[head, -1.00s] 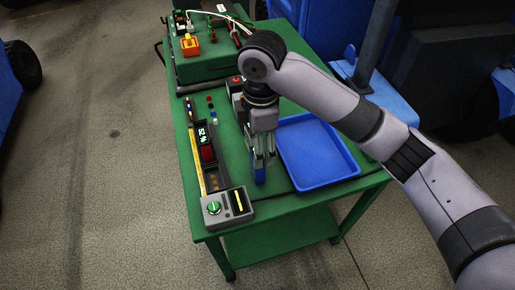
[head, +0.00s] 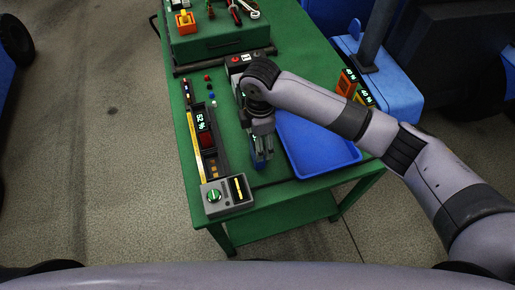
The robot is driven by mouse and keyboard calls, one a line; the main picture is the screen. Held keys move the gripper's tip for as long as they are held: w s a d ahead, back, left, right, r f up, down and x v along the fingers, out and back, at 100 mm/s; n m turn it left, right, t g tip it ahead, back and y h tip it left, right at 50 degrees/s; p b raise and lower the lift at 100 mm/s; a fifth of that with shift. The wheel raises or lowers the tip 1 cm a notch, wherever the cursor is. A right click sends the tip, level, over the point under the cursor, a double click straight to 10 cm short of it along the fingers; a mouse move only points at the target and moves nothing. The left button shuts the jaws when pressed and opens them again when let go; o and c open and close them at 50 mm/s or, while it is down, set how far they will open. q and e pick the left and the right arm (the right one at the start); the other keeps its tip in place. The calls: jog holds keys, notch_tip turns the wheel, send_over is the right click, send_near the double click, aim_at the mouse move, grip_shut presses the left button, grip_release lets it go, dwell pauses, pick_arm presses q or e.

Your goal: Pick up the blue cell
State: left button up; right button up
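My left gripper is not in view.
The blue tray (head: 318,146) is empty. A tester strip with a lit display (head: 200,121) and a grey box with a green knob (head: 227,195) lie along the left edge. A green case (head: 215,39) stands at the back. Small colored pieces lie near the strip.

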aim_at(261, 165)
jog(key=shift+f, duration=0.2)
jog(key=shift+s+a+f+p, duration=0.1)
jog(key=shift+f+p, duration=0.2)
jog(key=shift+f, duration=0.05)
notch_tip(261, 165, down, 4)
jog(key=shift+a+r+p, duration=0.15)
jog(key=shift+p, duration=0.3)
jog(key=shift+f, duration=0.3)
jog(key=c, duration=1)
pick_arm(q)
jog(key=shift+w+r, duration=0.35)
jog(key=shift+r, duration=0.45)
pick_arm(e)
jog(key=shift+r, duration=0.1)
jog(key=c, duration=0.3)
jog(key=shift+c, duration=0.2)
